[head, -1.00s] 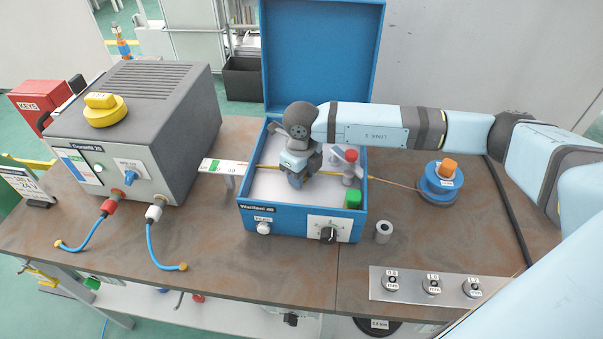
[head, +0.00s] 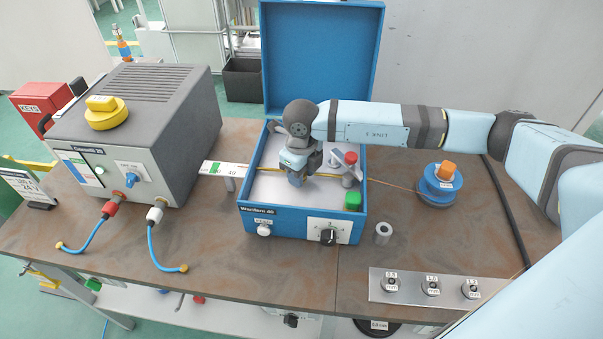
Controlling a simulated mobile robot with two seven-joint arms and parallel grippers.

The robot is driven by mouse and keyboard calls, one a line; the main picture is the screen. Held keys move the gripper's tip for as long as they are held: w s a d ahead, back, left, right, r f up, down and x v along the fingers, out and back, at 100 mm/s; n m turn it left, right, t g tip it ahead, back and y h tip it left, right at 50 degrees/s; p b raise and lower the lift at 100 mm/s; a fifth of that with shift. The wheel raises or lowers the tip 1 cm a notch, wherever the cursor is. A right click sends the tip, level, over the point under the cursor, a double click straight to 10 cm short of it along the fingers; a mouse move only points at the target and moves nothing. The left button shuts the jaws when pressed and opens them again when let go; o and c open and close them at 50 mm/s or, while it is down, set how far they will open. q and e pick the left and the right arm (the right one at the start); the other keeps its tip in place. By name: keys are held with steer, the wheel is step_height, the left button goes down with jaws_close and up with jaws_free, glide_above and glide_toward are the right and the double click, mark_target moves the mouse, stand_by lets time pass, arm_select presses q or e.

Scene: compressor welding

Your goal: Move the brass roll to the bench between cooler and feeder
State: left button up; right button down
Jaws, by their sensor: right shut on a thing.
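My right gripper (head: 296,180) points down inside the feeder, beside the yellow wire (head: 265,172). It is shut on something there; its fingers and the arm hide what. My left gripper is not in view.
A blue spool with an orange block (head: 440,183) stands right of the feeder, its wire running into the box. A small white bar (head: 224,168) juts toward the cooler. Bare bench (head: 212,215) lies between cooler and feeder. Blue hoses (head: 152,248) lie in front.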

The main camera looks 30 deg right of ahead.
steer(key=shift+r+p, duration=1.15)
steer(key=shift+r, duration=1.4)
